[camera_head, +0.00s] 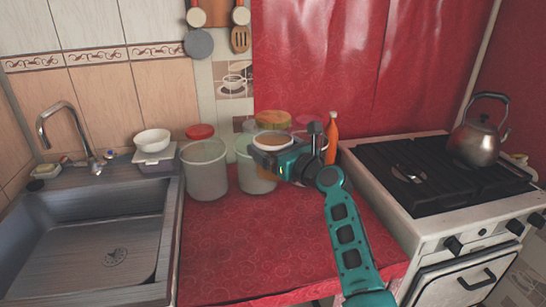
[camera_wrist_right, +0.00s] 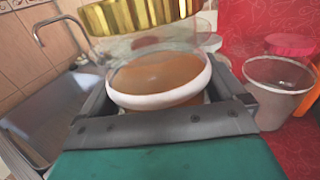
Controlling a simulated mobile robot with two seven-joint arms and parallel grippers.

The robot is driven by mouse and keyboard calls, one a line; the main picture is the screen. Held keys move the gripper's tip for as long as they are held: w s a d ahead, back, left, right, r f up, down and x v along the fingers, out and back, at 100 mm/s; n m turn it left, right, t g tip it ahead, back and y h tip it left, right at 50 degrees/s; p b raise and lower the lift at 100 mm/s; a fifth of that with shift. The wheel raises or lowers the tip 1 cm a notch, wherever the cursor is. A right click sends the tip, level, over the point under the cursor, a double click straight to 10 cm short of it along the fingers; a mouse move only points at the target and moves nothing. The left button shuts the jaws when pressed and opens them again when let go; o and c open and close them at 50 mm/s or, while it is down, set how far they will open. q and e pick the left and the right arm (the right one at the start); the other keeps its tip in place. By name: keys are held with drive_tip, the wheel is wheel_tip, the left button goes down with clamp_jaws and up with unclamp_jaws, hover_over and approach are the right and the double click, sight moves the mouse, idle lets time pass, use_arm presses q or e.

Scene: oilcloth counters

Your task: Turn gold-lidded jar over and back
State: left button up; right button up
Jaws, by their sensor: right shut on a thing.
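The gold-lidded jar (camera_head: 273,119) is clear glass with a gold lid and brown contents under a pale rim. My right gripper (camera_head: 280,158) is shut around its lower part, near the back of the red counter. In the right wrist view the jar (camera_wrist_right: 145,47) stands between the fingers of my right gripper (camera_wrist_right: 165,110), lid uppermost and roughly upright. The gripper hides the jar's base, so I cannot tell whether it touches the counter. My left gripper is not in view.
A clear container (camera_head: 206,172) and a greenish one (camera_head: 254,178) stand left of the jar. An orange bottle (camera_head: 332,138) stands close on its right. The sink (camera_head: 90,235) is left, the stove (camera_head: 410,180) right. The front of the red counter (camera_head: 235,255) is clear.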

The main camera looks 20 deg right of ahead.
sight(273, 116)
wheel_tip(273, 116, up, 13)
drive_tip(key=shift+r, duration=0.1)
idle(0.7)
drive_tip(key=n, duration=1.1)
drive_tip(key=shift+n, duration=0.3)
drive_tip(key=n, duration=0.9)
drive_tip(key=shift+f, duration=0.2)
drive_tip(key=n, duration=0.7)
